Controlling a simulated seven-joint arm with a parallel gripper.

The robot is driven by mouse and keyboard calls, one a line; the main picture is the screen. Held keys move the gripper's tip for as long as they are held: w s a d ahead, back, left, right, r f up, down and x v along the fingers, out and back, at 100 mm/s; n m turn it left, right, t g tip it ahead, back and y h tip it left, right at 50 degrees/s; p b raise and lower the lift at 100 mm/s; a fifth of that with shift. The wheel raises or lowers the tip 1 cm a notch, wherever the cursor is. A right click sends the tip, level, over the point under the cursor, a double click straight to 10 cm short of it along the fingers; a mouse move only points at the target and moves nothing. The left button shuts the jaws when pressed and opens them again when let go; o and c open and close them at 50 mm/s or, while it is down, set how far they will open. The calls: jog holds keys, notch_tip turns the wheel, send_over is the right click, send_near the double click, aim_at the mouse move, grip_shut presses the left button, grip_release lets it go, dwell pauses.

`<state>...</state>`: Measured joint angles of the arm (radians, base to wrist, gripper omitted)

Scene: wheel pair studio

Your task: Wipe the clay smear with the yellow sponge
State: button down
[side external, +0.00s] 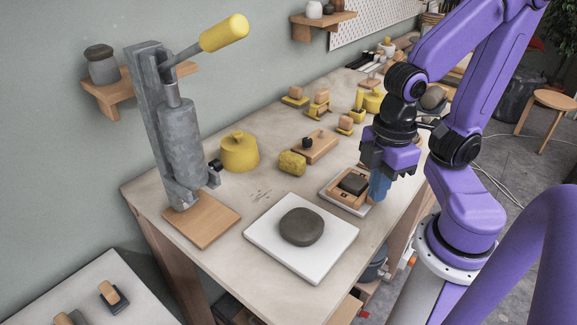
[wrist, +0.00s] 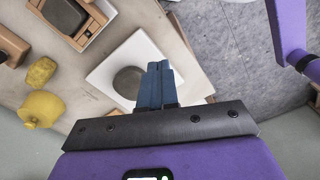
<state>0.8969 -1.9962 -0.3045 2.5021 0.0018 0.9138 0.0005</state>
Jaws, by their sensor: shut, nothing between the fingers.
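The yellow sponge (side external: 292,162) is a rough block lying on the table, left of the wooden block with a black knob. It also shows in the wrist view (wrist: 41,71), at the left. The clay smear (side external: 261,195) is a few faint brown streaks on the bare tabletop, between the lidded yellow pot and the white slab. I cannot make it out in the wrist view. My gripper (side external: 379,190) points down by the table's right edge, right of the wooden mould and well apart from the sponge. Its blue fingers (wrist: 157,83) are shut and empty.
A white slab (side external: 262,240) bears a grey clay disc (side external: 301,227). The wooden mould (side external: 337,194) holds dark clay. A lidded yellow pot (side external: 239,153) and a tall grey press (side external: 180,135) stand at the left. Bare tabletop (side external: 240,215) surrounds the smear.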

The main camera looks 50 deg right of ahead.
dwell(0.4)
jog(key=c, duration=1.4)
grip_release()
jog(key=o, duration=0.5)
jog(key=shift+w+a, duration=0.1)
jog(key=shift+w, duration=0.2)
jog(key=o, duration=0.9)
jog(key=w, duration=0.3)
jog(key=shift+a+r+n, duration=0.3)
jog(key=r+n, duration=0.1)
jog(key=n, duration=0.5)
send_over(293, 154)
notch_tip(293, 154, down, 16)
jog(key=shift+f, duration=0.25)
